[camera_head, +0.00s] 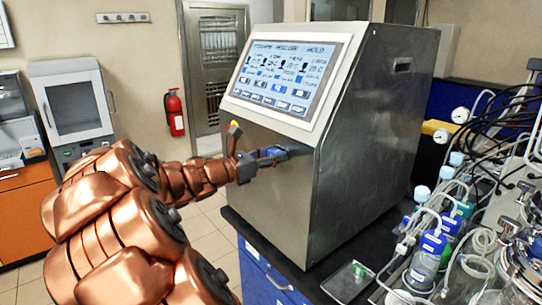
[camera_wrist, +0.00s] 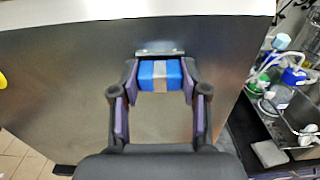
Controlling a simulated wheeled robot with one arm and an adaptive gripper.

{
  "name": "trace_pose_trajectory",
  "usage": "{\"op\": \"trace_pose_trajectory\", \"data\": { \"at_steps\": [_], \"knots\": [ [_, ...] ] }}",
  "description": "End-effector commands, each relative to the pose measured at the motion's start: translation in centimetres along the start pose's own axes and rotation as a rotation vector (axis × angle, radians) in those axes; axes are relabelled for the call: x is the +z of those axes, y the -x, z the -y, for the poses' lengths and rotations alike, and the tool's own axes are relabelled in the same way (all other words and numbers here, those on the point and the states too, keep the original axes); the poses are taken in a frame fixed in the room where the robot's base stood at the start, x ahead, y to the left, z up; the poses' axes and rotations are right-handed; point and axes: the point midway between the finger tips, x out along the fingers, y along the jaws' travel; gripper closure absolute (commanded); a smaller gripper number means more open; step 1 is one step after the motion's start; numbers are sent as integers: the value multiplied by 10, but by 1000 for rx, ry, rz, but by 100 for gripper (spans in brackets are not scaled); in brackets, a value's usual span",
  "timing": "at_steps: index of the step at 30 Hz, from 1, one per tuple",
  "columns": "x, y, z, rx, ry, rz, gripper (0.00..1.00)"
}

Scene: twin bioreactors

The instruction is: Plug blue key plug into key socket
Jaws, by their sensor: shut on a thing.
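The blue key plug (camera_wrist: 148,75) is a small blue block with a pale band across its middle. My gripper (camera_wrist: 160,78) is shut on it, one finger on each side. In the head view my gripper (camera_head: 258,158) is at the steel front of the control cabinet (camera_head: 262,190), with the blue plug (camera_head: 272,153) between its fingers. The key socket (camera_wrist: 160,49) appears as a small metal plate on the steel face, just beyond the plug in the wrist view. The plug is at or very near this plate; I cannot tell whether it is inserted. In the head view the socket is hidden.
A touchscreen (camera_head: 285,75) tops the cabinet front. Bottles and tubing (camera_head: 430,245) crowd the bench at the right. A red fire extinguisher (camera_head: 175,112) hangs on the back wall. The tiled floor (camera_head: 215,245) beside the bench is clear.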

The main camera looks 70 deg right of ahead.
Motion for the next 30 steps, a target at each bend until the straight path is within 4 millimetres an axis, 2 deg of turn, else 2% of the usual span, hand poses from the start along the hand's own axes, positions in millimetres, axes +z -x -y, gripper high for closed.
{"op": "trace_pose_trajectory", "data": {
  "at_steps": [16, 17, 18, 23, 30],
  "knots": [
    [0, -7, 0, 0, 0, 0, 87],
    [0, -6, 0, 0, 0, 0, 52],
    [0, -6, 0, 0, 0, 0, 48],
    [0, -6, 0, 0, 0, 0, 31],
    [0, -6, 0, 0, 0, 0, 30]
  ]
}}
